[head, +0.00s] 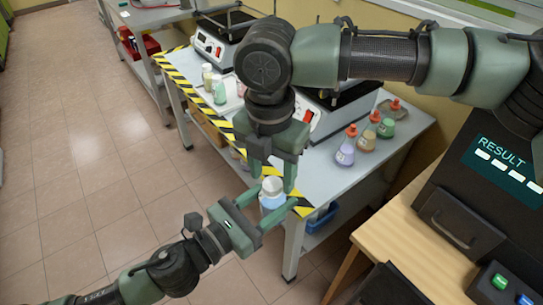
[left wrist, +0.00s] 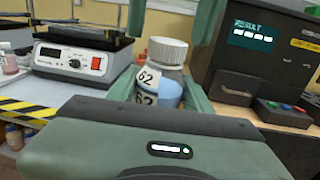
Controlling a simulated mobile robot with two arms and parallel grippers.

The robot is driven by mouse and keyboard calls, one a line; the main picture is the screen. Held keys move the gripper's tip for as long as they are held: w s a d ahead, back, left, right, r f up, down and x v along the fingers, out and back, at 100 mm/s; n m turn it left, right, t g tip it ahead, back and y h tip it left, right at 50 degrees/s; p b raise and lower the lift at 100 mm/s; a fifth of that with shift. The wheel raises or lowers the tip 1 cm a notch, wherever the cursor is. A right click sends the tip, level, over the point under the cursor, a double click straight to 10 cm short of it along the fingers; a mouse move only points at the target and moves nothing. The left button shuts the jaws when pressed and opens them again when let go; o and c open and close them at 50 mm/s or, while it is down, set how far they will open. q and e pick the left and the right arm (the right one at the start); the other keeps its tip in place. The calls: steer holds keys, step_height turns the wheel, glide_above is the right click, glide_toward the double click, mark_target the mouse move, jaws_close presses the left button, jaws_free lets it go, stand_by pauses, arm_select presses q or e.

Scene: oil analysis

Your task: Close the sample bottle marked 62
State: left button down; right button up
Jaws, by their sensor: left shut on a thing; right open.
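The sample bottle marked 62 (left wrist: 168,92) holds blue liquid and carries two white labels reading 62. It also shows in the head view (head: 270,203), in front of the striped table edge. My left gripper (head: 265,205) is shut on its body and holds it upright. A white cap (left wrist: 167,49) sits on the bottle's mouth; how tightly cannot be told. It shows in the head view too (head: 272,184). My right gripper (head: 272,183) is open and points down from above, its fingers on either side of the cap. Whether they touch it is unclear.
The grey table (head: 325,168) with a yellow-black striped edge stands just behind. It bears orange-capped flasks (head: 345,150) and devices with knobs (head: 212,47). A dark machine with a RESULT screen (head: 500,168) stands on a wooden table (head: 415,225) at right. The floor at left is clear.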

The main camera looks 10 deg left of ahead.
steer(key=shift+f, duration=0.8)
jaws_close()
steer(key=m, duration=1.3)
steer(key=shift+m, duration=0.3)
steer(key=m, duration=0.6)
steer(key=shift+o, duration=0.9)
jaws_free()
